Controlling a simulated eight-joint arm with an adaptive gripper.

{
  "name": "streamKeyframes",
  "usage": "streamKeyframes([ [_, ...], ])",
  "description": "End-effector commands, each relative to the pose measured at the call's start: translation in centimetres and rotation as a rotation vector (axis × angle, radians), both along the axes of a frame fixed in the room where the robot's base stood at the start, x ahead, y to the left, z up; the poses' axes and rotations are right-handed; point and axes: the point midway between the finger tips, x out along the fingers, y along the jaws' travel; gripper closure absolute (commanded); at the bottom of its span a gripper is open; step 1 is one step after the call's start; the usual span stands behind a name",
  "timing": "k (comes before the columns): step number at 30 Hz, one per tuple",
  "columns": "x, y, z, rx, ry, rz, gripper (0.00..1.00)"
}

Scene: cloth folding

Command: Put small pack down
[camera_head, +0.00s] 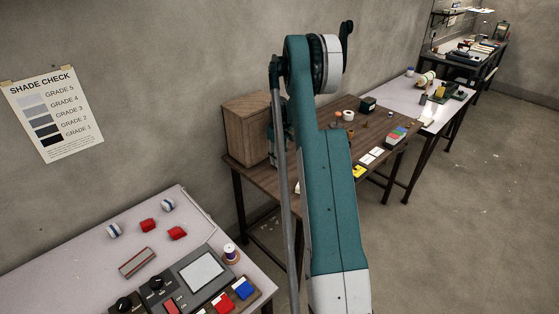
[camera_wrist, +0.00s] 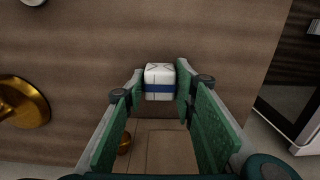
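The small pack (camera_wrist: 160,76), white with a blue band, sits between the green fingertips of my gripper (camera_wrist: 161,84) in the wrist view. Both fingers are at its sides, and it looks gripped. A brown wood surface (camera_wrist: 90,45) lies behind it; I cannot tell how far the pack is from this surface. In the head view my arm covers the gripper and the held pack. Two similar white-and-blue packs (camera_head: 113,230) and two red packs (camera_head: 149,225) lie on the pale table (camera_head: 60,260) at lower left.
The brown table (camera_head: 262,176) holds a wooden box (camera_head: 245,128), white cards (camera_head: 372,155), a colored stack (camera_head: 397,136) and small items. A brass object (camera_wrist: 20,103) is left of my gripper in the wrist view. A control panel (camera_head: 190,285) stands on the pale table.

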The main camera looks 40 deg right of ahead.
Motion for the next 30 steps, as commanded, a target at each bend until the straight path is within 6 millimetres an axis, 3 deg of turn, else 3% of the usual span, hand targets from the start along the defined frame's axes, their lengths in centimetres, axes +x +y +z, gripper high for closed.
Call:
streamKeyframes([
  [3, 0.0, 0.0, 0.0, 0.000, 0.000, 0.000, 0.59],
  [17, 0.0, 0.0, 0.4, 0.000, 0.000, 0.000, 0.59],
  [23, 0.0, 0.0, 2.1, 0.000, 0.000, 0.000, 0.59],
  [30, 0.0, 0.0, 5.7, 0.000, 0.000, 0.000, 0.59],
])
